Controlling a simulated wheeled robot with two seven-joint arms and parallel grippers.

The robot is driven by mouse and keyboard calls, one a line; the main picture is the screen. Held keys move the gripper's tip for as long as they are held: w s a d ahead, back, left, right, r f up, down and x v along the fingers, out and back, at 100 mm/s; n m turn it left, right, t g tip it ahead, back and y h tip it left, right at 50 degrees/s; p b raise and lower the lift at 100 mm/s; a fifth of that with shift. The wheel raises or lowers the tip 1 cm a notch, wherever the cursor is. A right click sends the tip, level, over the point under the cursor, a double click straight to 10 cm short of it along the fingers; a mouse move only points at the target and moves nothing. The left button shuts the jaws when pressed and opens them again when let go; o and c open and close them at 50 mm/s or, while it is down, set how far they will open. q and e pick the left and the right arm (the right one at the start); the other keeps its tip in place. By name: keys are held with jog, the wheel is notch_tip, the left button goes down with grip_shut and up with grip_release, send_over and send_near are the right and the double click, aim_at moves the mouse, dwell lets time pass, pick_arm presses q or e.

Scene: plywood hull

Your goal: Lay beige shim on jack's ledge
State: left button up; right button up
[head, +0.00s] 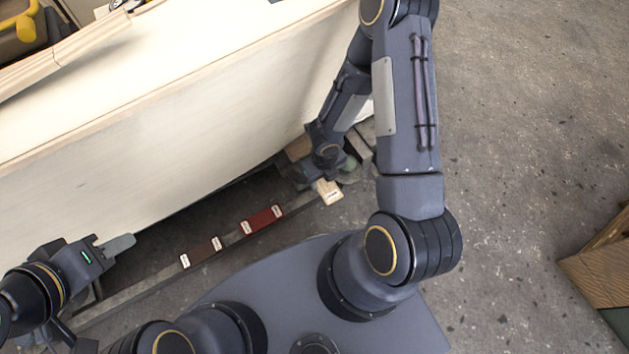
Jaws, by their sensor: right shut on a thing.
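The beige shim (328,191), a small pale block with a dark mark, is at the lower tip of my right gripper (318,183). My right gripper is shut on it, low beside the hull's underside; the fingers are small and partly hidden by the wrist. A greenish rounded part (350,163) and grey metal pieces show just behind the wrist. I cannot tell whether these are the jack, and its ledge is not clearly seen. My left gripper (120,244) is at the lower left beside the hull, away from the shim. Its fingers overlap in this view, so its opening is unclear.
The pale plywood hull (190,130) fills the upper left. A narrow grey rail (150,284) runs below it, with a brown block (201,252) and a red block (262,219) along it. A wooden crate (603,270) stands at the right edge. The concrete floor (530,130) between is clear.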

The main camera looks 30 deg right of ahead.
jog(key=shift+w+a, duration=0.1)
jog(key=shift+f, duration=0.15)
jog(key=o, duration=1)
jog(key=shift+c, duration=0.2)
